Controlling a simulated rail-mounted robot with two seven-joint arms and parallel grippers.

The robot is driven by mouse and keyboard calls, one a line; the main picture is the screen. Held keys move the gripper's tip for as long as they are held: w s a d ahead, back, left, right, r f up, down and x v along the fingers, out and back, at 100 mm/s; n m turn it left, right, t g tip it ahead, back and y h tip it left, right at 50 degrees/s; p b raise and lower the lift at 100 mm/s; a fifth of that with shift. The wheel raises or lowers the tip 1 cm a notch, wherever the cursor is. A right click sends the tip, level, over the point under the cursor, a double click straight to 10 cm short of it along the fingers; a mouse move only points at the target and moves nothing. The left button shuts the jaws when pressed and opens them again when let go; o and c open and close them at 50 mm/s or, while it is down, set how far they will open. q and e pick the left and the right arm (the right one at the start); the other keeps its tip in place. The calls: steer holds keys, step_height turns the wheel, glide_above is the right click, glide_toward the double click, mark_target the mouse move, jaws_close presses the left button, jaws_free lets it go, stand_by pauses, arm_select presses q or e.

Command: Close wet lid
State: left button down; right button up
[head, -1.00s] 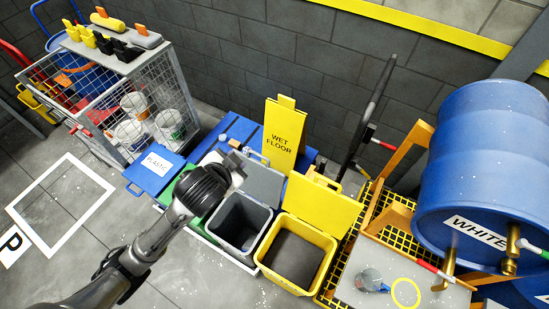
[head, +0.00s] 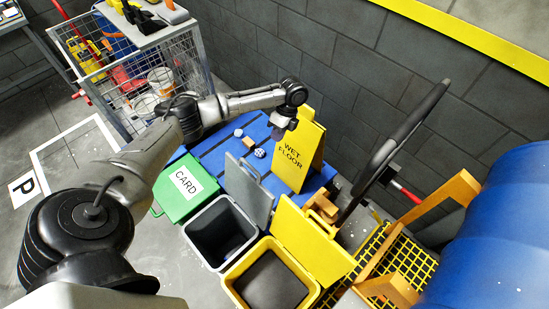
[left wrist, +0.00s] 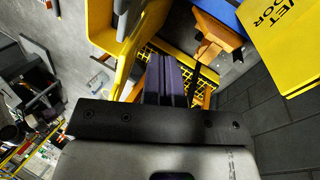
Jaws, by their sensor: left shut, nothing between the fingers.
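The yellow bin (head: 242,284) stands with its yellow lid (head: 312,240) raised at its back. The grey bin (head: 196,243) beside it also has its lid (head: 250,190) raised. No "wet" label is readable on either lid. My left gripper (head: 280,133) is shut and empty, above and behind the two raised lids, close to the left edge of the yellow WET FLOOR sign (head: 298,160). In the left wrist view its dark fingers (left wrist: 166,60) are together, with a yellow part (left wrist: 122,45) beyond them that I take for the yellow lid. My right gripper is out of view.
The green CARD bin lid (head: 184,188) is shut. A blue platform (head: 215,160) with small items lies behind the bins. To the right are a dark curved handle (head: 405,125), an orange frame (head: 430,205), yellow grating (head: 405,260) and a blue drum (head: 490,240).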

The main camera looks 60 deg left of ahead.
arm_select(q)
steer(key=s+d+f+m, duration=0.1)
steer(key=s+f+m, duration=0.1)
steer(key=s+f, duration=0.6)
steer(key=shift+d+f+p, duration=0.2)
steer(key=shift+f+p, duration=0.1)
steer(key=shift+f, duration=0.3)
steer(key=shift+s, duration=0.1)
